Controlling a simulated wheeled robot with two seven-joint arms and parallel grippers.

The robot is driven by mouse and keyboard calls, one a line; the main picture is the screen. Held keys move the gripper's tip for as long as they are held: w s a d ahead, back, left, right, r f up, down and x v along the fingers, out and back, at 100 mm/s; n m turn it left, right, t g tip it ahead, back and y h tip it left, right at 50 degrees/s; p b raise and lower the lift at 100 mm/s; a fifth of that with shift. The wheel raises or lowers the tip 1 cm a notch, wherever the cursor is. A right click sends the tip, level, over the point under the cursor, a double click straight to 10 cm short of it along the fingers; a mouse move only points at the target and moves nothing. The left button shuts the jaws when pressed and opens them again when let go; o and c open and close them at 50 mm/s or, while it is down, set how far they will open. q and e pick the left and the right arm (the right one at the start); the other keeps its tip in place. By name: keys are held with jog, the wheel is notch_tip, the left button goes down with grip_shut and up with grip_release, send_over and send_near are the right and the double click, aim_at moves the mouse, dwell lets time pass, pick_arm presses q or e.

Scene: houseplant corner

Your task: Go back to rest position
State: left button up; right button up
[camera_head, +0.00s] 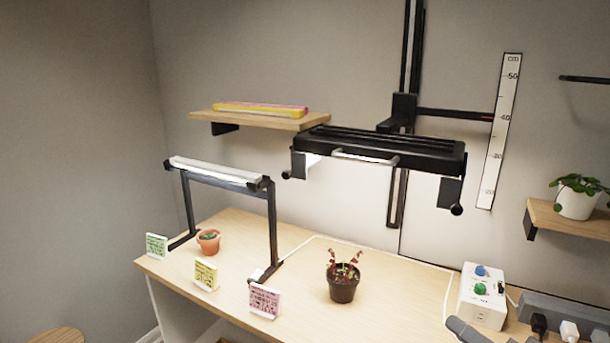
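A small part of my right gripper (468,331) shows as a grey shape at the bottom edge, right of centre, in front of the white control box. Most of it is cut off by the frame, so I cannot see whether its fingers are apart or hold anything. My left gripper is not in view.
The wooden table (225,285) holds a dark-potted red plant (342,284), a small terracotta pot (208,241), a lamp stand (273,230), several cards, a control box (482,296) and a power strip (570,312). A black lamp (380,150) hangs above. A wall shelf (566,219) holds a white-potted plant (577,200).

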jog(key=s+a+f+n+g+h, duration=0.1)
jog(key=s+f, duration=0.3)
jog(key=f, duration=0.5)
jog(key=s+a+f+n+g+h, duration=0.2)
jog(key=s+a+f+n, duration=0.1)
jog(key=f, duration=0.6)
jog(key=s+a+f+n+g+h, duration=0.1)
jog(key=s+a+f+n+g, duration=0.1)
jog(key=f, duration=0.7)
jog(key=s+a+n, duration=0.1)
jog(key=s, duration=0.1)
jog(key=shift+s+a+f+h, duration=0.15)
jog(key=shift+s+a+h, duration=0.1)
jog(key=shift+s+h, duration=0.15)
jog(key=shift+w, duration=0.1)
